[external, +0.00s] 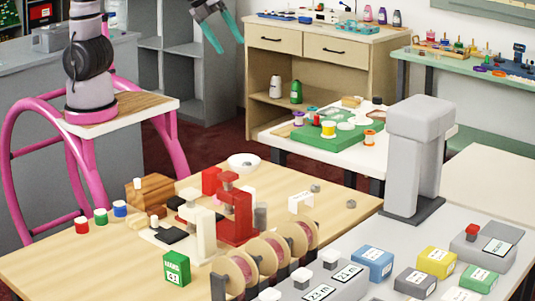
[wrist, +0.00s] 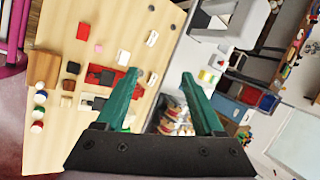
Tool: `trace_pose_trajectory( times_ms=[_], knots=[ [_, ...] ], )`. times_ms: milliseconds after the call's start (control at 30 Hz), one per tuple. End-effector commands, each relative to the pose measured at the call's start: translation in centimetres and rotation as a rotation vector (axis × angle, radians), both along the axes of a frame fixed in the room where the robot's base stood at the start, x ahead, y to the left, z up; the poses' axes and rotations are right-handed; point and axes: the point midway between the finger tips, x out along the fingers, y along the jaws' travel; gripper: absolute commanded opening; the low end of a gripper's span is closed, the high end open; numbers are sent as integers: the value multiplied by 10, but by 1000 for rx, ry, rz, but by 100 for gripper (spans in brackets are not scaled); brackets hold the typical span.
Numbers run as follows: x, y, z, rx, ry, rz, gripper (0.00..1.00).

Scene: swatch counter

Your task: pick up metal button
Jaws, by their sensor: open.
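My gripper (external: 226,46) has teal fingers and hangs high at the top of the external view, above and behind the wooden table. Its fingers are apart with nothing between them, as the wrist view (wrist: 159,75) also shows. My gripper is well apart from both.
A tall grey stand (external: 418,150) rises at the right.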

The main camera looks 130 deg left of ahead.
Motion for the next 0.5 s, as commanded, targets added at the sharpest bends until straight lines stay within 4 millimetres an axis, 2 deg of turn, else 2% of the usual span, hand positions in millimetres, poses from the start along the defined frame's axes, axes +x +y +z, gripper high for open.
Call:
trace_pose_trajectory(
  times_ms=[33, 200, 367, 500],
  knots=[
    [17, 16, -19, 26, 48, -54, 70],
    [63, 64, -81, 110, 188, -279, 70],
    [93, 111, -154, 163, 307, -498, 70],
    [107, 149, -225, 193, 391, -689, 70]
  ],
)
